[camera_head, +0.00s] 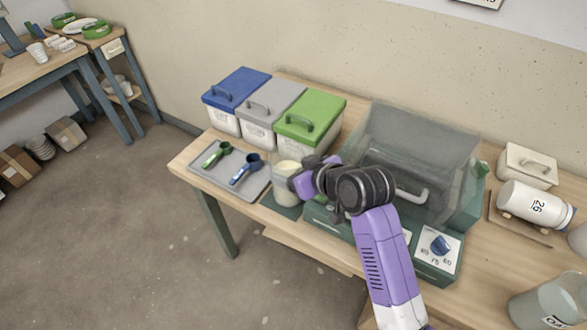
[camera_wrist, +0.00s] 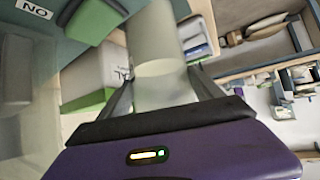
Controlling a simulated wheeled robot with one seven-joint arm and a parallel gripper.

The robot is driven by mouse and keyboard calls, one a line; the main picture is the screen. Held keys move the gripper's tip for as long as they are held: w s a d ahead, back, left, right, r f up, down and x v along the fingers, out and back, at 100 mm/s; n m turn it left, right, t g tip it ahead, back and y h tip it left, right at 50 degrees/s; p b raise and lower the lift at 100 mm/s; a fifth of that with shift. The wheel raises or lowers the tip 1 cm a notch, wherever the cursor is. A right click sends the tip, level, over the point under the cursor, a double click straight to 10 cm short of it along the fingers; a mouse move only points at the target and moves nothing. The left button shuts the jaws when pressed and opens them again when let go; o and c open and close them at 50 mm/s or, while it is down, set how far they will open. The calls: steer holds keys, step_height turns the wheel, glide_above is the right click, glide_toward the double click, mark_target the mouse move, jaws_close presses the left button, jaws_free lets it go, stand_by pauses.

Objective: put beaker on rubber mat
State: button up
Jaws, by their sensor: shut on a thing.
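The clear beaker (camera_head: 284,186) with pale cream contents is upright at the left end of my gripper (camera_head: 299,180) in the head view. In the wrist view the beaker (camera_wrist: 157,45) stands between the two fingers of my gripper (camera_wrist: 163,88), which is shut on it. A dark green mat (camera_head: 287,210), which looks like the rubber mat, lies at the table's front edge directly below the beaker. The beaker and gripper hide part of the mat. I cannot tell whether the beaker's base touches it.
A grey tray (camera_head: 203,174) with green and blue scoops lies close to the left. Blue, grey and green lidded bins (camera_head: 311,115) stand behind. A green machine with a clear hood (camera_head: 420,140) is on the right, beside a white jar (camera_head: 530,205).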

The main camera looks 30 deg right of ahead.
steer(key=o, duration=2.1)
steer(key=shift+f, duration=0.1)
steer(key=shift+r, duration=0.2)
steer(key=v, duration=1.2)
steer(key=shift+f, duration=0.2)
steer(key=s+d+f+m+t+h, duration=0.1)
steer(key=s+f, duration=0.3)
steer(key=s, duration=0.3)
steer(key=s+f+t+h, duration=0.1)
steer(key=s+f, duration=0.3)
steer(key=s, duration=0.3)
steer(key=s+a+r+t, duration=0.1)
steer(key=s+a+r, duration=0.1)
steer(key=s, duration=0.6)
steer(key=s+a+r+m+t, duration=0.1)
steer(key=s+r, duration=0.3)
steer(key=s, duration=0.4)
steer(key=shift+s+a, duration=0.25)
steer(key=shift+a, duration=0.4)
